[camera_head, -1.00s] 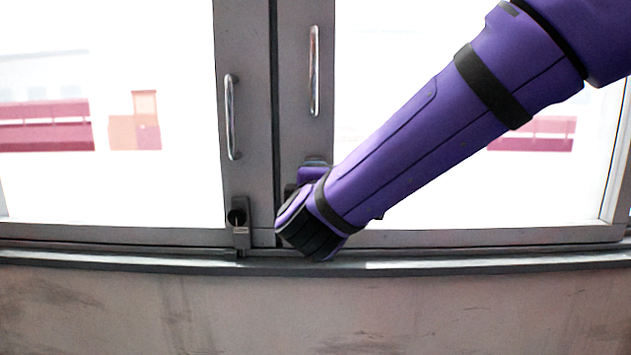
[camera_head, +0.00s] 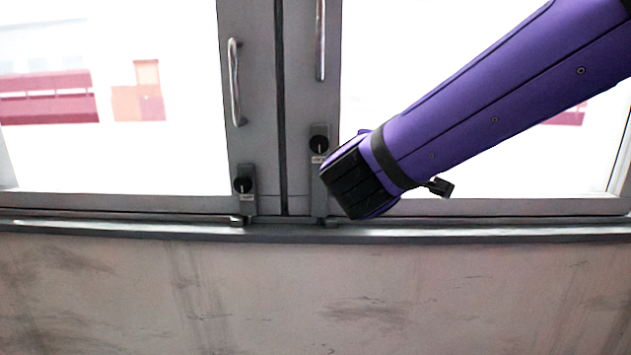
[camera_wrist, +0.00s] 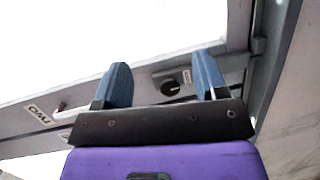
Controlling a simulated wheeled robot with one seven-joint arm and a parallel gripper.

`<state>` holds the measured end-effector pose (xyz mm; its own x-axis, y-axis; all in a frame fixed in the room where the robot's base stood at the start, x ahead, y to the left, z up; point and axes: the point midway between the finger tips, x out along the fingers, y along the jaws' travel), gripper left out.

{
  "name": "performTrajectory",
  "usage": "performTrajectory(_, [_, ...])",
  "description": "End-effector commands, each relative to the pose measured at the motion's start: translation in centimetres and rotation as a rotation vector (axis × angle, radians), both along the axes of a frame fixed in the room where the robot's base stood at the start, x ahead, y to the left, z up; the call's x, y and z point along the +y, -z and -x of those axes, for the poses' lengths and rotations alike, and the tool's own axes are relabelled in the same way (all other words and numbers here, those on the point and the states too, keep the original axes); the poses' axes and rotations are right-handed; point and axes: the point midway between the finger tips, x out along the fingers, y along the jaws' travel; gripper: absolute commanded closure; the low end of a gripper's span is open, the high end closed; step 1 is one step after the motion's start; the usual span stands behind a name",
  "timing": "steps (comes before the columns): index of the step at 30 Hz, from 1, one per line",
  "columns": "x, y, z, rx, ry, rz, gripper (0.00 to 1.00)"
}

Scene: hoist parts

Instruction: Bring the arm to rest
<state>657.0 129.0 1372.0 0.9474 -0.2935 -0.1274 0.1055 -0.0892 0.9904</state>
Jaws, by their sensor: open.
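My purple arm (camera_head: 500,100) reaches in from the upper right in the head view. Its black-capped end (camera_head: 360,185) is in front of the lower right door frame. My gripper's fingers cannot be made out there. In the wrist view my gripper (camera_wrist: 162,84) shows two blue fingers standing apart, with nothing held between them.
Two glazed grey doors meet at the middle, with a left handle (camera_head: 234,82) and a right handle (camera_head: 320,40). A sill (camera_head: 120,228) runs above a stained pale wall (camera_head: 200,300).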

Motion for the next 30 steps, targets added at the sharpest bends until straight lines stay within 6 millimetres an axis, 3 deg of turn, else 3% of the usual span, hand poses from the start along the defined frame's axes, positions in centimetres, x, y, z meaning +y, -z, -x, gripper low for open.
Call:
performTrajectory(1, [-3.0, -0.2, 0.7, 0.031, 0.082, -0.031, 0.34])
performTrajectory(6, [-11.5, 0.6, 4.2, 0.177, 0.336, -0.172, 0.34])
performTrajectory(12, [-18.1, 2.4, 9.9, 0.337, 0.56, -0.413, 0.34])
performTrajectory(19, [-21.2, 4.7, 16.5, 0.484, 0.7, -0.772, 0.34])
performTrajectory(24, [-21.0, 5.6, 20.2, 0.545, 0.717, -1.059, 0.34])
performTrajectory(30, [-20.2, 5.7, 22.2, 0.566, 0.684, -1.292, 0.34])
